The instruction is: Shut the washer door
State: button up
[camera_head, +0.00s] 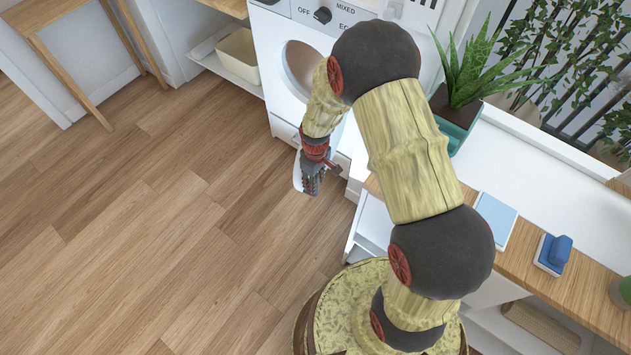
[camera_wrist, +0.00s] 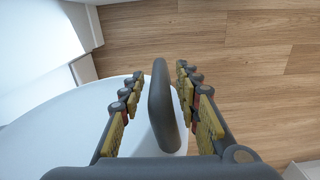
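The white washer (camera_head: 276,50) stands at the top middle of the head view, with part of its round opening showing behind my arm. Its door is swung open; a white edge of the door (camera_head: 298,174) shows beside my gripper (camera_head: 312,184). In the wrist view the white round door (camera_wrist: 65,130) fills the lower left, and a dark upright handle (camera_wrist: 159,100) stands between my fingers. My gripper (camera_wrist: 156,105) is open around the handle, with a gap on the left and the right finger close to it. I cannot tell if that finger touches.
A wooden stool (camera_head: 65,65) stands at the upper left. The wooden floor (camera_head: 150,220) on the left is clear.

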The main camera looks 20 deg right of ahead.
grip_shut()
jog(key=shift+w, duration=0.1)
dwell(0.5)
